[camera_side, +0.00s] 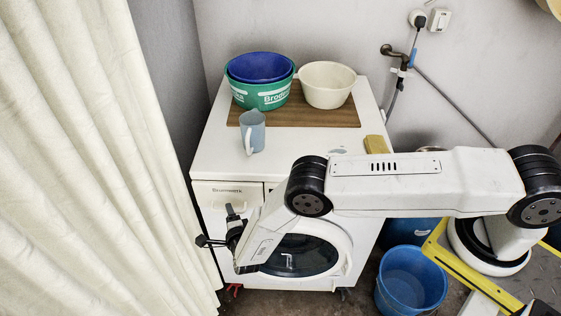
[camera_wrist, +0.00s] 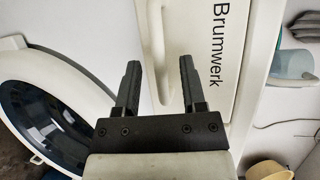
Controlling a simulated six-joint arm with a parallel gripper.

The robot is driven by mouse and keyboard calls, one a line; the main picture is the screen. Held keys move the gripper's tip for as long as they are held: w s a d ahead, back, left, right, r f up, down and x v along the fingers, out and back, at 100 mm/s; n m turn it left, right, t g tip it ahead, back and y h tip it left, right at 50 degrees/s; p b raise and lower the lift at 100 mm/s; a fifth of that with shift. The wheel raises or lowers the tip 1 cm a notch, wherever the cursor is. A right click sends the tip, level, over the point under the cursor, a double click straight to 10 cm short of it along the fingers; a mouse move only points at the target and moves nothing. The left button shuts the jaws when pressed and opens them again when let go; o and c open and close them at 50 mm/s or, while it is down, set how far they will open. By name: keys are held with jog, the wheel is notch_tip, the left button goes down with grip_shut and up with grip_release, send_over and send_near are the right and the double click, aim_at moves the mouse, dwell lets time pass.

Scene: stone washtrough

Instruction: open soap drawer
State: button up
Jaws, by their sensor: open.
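The soap drawer (camera_side: 228,190) is the white front panel marked "Brumwerk" at the upper left of the washing machine (camera_side: 322,140). It looks shut. In the wrist view the drawer front (camera_wrist: 206,50) fills the upper middle. Its white bar handle (camera_wrist: 157,45) runs up the picture between the lines of my two fingers. My gripper (camera_side: 216,226) is open in front of the drawer, with nothing held. In the wrist view the gripper (camera_wrist: 160,66) has one black finger on each side of the handle. Whether the fingertips reach past the handle is unclear.
The round door (camera_side: 300,252) is below the drawer, partly behind my arm. A blue-grey mug (camera_side: 252,132) stands on the machine top. Tubs (camera_side: 262,94) and a cream bowl (camera_side: 327,84) stand on a wooden board. A curtain (camera_side: 90,170) hangs close at left. A blue bucket (camera_side: 411,280) stands right.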

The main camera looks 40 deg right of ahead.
jog(key=shift+x, duration=1.05)
grip_shut()
dwell(0.8)
